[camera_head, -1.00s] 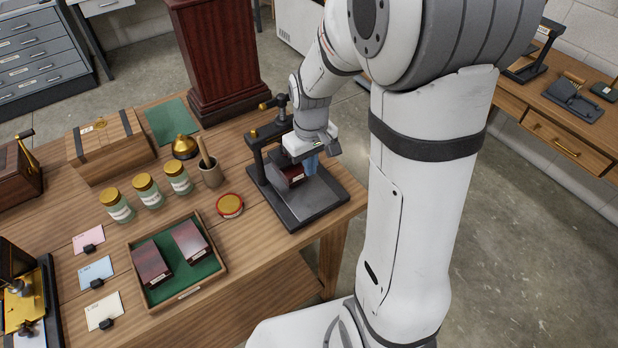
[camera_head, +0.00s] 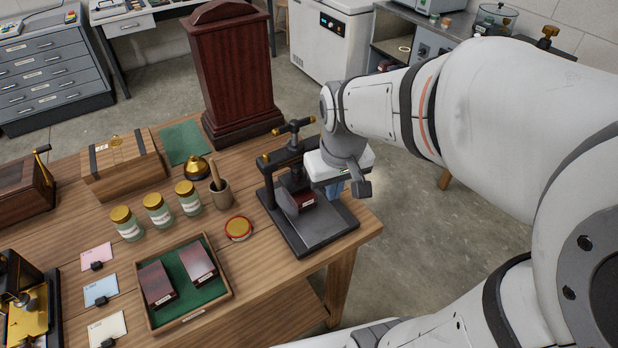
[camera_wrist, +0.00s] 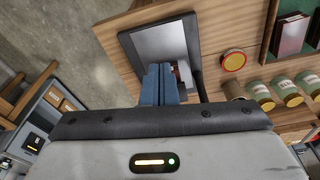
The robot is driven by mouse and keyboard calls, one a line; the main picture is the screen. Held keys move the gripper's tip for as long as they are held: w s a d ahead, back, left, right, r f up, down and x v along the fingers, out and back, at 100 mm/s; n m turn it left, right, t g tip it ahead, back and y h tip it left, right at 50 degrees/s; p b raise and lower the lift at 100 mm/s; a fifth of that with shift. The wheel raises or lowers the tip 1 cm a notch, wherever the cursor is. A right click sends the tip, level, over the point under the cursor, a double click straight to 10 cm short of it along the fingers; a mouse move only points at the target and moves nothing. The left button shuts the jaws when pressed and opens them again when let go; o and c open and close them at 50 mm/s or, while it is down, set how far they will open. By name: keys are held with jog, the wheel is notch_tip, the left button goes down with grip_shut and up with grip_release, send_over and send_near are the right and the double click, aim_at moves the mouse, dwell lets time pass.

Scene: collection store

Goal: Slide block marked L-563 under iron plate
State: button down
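A dark red block (camera_head: 301,201) with a small pale label sits on the base (camera_head: 330,233) of the black iron screw press, close to its uprights. The label is too small to read. The press's iron plate (camera_head: 292,181) is partly hidden above the block, and I cannot tell how far the block is under it. My gripper (camera_head: 334,189) is at the right of the block, low over the base. In the wrist view, its blue fingers (camera_wrist: 157,88) are together, with nothing seen between them. The block (camera_wrist: 184,76) shows just right of them; contact is unclear.
A green-lined tray (camera_head: 191,317) holds two more dark red blocks. A red-rimmed round tin (camera_head: 238,228), a mortar with pestle (camera_head: 220,193) and several jars (camera_head: 157,211) stand left of the press. The table's right edge is close to the press.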

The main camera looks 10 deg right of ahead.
jog(key=s+r+m+t, duration=0.1)
jog(key=s+r, duration=0.1)
jog(key=s, duration=0.4)
jog(key=shift+s+r, duration=0.2)
jog(key=shift+r, duration=0.1)
